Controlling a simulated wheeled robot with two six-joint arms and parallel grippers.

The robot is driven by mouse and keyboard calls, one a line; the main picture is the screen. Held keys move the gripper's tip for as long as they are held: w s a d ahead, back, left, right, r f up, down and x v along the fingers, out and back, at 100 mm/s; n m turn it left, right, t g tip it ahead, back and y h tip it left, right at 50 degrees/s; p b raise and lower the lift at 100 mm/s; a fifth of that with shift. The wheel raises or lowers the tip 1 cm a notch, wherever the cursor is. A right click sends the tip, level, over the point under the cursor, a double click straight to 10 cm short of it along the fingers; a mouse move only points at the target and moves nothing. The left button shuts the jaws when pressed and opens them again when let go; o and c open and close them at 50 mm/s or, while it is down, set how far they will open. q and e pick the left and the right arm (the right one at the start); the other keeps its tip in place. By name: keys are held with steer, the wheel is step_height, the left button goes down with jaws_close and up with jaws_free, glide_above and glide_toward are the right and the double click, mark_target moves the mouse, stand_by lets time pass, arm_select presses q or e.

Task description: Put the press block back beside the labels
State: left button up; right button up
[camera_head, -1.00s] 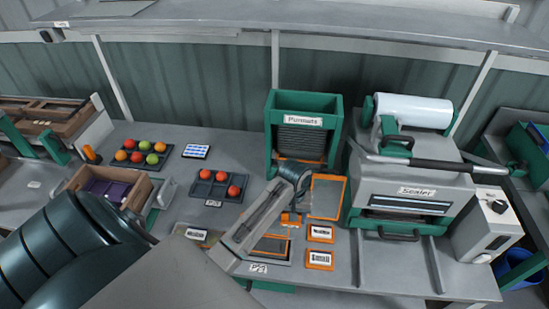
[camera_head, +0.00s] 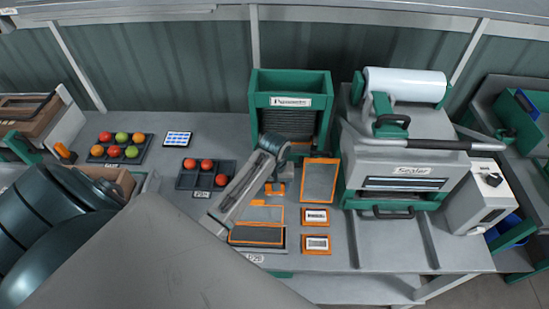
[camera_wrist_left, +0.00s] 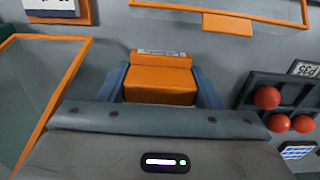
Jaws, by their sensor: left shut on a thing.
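The press block is an orange block (camera_wrist_left: 160,82) with a printed strip along one edge. My left gripper (camera_head: 274,184) is shut on it; its two blue-grey fingers (camera_wrist_left: 161,90) flank the block in the left wrist view. In the head view the block (camera_head: 275,188) shows as a small orange patch at the gripper's tip, left of the orange-framed panel (camera_head: 320,180). Two orange-edged label cards (camera_head: 316,216) and (camera_head: 316,243) lie to its lower right. I cannot tell the gap between block and bench. My right gripper is not in view.
An orange-edged mat (camera_head: 262,213) and a dark pad (camera_head: 257,236) lie just below the gripper. The green Punnets rack (camera_head: 290,82) stands behind, the sealer (camera_head: 405,165) to the right.

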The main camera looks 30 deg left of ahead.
mark_target(275, 199)
arm_select(q)
steer(key=f, duration=0.3)
steer(key=shift+w+a, duration=0.15)
steer(key=shift+a, duration=0.1)
steer(key=shift+d+f+b, duration=0.15)
steer(key=shift+f+b, duration=0.15)
steer(key=shift+f, duration=0.6)
steer(key=shift+f, duration=0.35)
steer(key=o, duration=0.9)
steer(key=c, duration=0.3)
